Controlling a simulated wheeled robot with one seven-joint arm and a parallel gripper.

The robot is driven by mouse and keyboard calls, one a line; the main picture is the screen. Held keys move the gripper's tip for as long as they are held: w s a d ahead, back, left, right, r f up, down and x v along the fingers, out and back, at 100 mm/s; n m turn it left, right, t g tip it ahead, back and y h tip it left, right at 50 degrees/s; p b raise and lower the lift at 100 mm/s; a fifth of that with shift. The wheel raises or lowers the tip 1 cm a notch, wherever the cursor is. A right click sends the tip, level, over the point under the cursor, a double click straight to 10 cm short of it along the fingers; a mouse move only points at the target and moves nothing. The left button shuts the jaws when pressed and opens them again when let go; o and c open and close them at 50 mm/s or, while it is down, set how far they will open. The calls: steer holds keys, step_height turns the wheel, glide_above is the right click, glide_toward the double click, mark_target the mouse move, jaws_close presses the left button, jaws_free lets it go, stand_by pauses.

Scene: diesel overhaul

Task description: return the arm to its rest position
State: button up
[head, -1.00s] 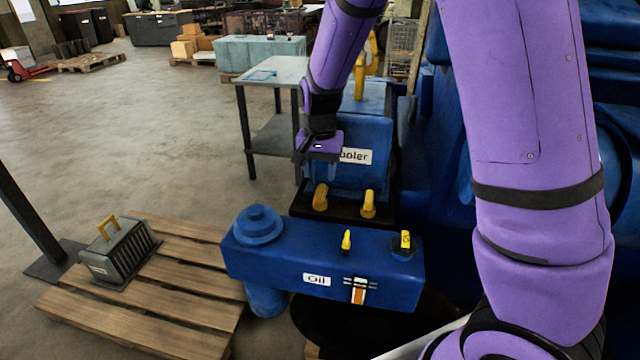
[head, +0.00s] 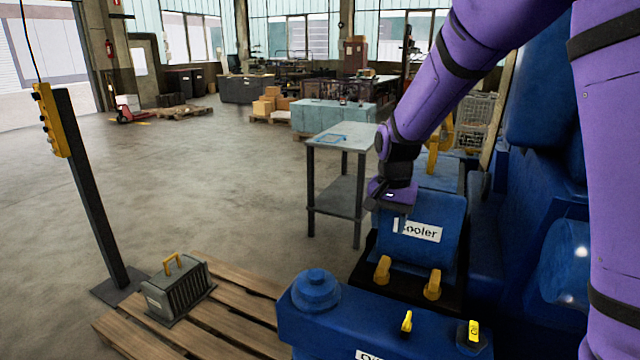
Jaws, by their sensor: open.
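My purple arm comes in from the upper right, with its thick links at the right edge. My gripper (head: 400,212) points down in front of the blue box labelled "Cooler" (head: 440,262) and partly covers the start of its label. The gripper looks empty; its fingers are small and dark here, and whether they touch the box I cannot tell.
A blue unit with yellow levers (head: 350,325) stands in front. A grey finned block with a yellow handle (head: 178,290) sits on a wooden pallet (head: 235,318). A grey table (head: 340,140) stands behind. A post (head: 90,190) rises at left. Open floor lies between.

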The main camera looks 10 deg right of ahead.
steer(key=s+d+r+n+t+y, duration=0.1)
steer(key=s+d+r+n+t, duration=0.2)
steer(key=s+r, duration=0.9)
steer(key=s+d+r+n+t, duration=0.1)
steer(key=s+d+r, duration=0.1)
steer(key=s, duration=0.6)
steer(key=s+d+r+n+t+h, duration=0.1)
steer(key=s+r+n, duration=0.1)
steer(key=s, duration=0.5)
steer(key=shift+s+d+r+n, duration=0.25)
steer(key=shift+s+d+n, duration=0.05)
steer(key=shift+s+d, duration=0.1)
